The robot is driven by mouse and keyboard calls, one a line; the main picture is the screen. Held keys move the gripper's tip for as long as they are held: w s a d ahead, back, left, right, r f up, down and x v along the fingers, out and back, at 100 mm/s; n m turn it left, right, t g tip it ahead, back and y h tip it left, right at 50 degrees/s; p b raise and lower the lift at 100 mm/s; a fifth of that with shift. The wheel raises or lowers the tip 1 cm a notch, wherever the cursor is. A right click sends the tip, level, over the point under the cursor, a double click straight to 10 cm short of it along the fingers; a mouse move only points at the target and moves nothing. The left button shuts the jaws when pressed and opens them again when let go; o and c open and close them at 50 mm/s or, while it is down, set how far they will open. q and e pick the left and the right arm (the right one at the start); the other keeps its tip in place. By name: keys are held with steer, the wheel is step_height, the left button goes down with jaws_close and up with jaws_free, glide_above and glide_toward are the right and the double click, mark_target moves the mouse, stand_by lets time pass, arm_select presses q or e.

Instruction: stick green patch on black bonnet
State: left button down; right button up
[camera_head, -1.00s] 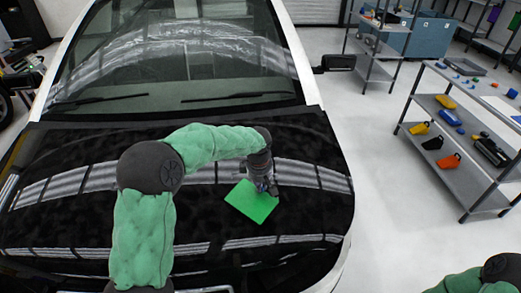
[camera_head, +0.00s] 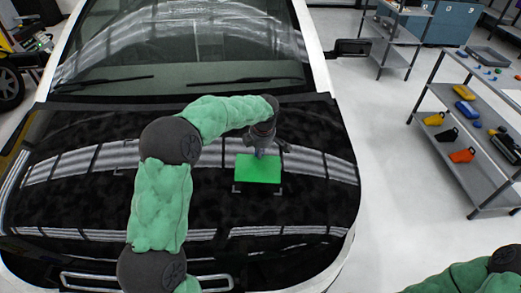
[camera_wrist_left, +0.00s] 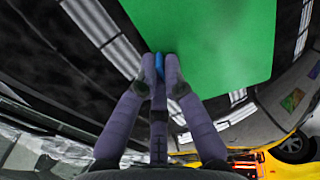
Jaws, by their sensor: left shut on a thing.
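The green patch (camera_head: 258,168) is a flat bright sheet over the right half of the glossy black bonnet (camera_head: 90,205). Its edges run nearly square to the picture. Grey corner marks (camera_head: 237,188) show on the bonnet by its lower corners. My left gripper (camera_head: 263,152) is at the patch's upper edge. In the left wrist view the fingers (camera_wrist_left: 160,72) are shut on a small blue tab (camera_wrist_left: 152,68) at the edge of the patch (camera_wrist_left: 215,40). Whether the patch touches the bonnet or hovers just above it, I cannot tell. My right gripper is out of view.
The windscreen (camera_head: 190,45) with wipers rises behind the bonnet, and a side mirror (camera_head: 352,47) sticks out at right. A grey shelf rack (camera_head: 475,180) with coloured items stands at right. Clear floor lies between car and rack.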

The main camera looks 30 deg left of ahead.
arm_select(q)
steer(key=shift+b+x, duration=0.9)
steer(key=shift+x, duration=2.15)
steer(key=shift+w+d+b, duration=0.15)
steer(key=shift+d+b, duration=0.05)
steer(key=shift+b, duration=0.15)
steer(key=shift+a+f+b, duration=0.1)
steer(key=shift+f+b, duration=0.35)
steer(key=shift+f, duration=0.1)
steer(key=shift+f+b, duration=0.1)
steer(key=shift+b, duration=0.2)
stand_by(0.6)
steer(key=c, duration=1.3)
jaws_free()
steer(key=v, duration=1.2)
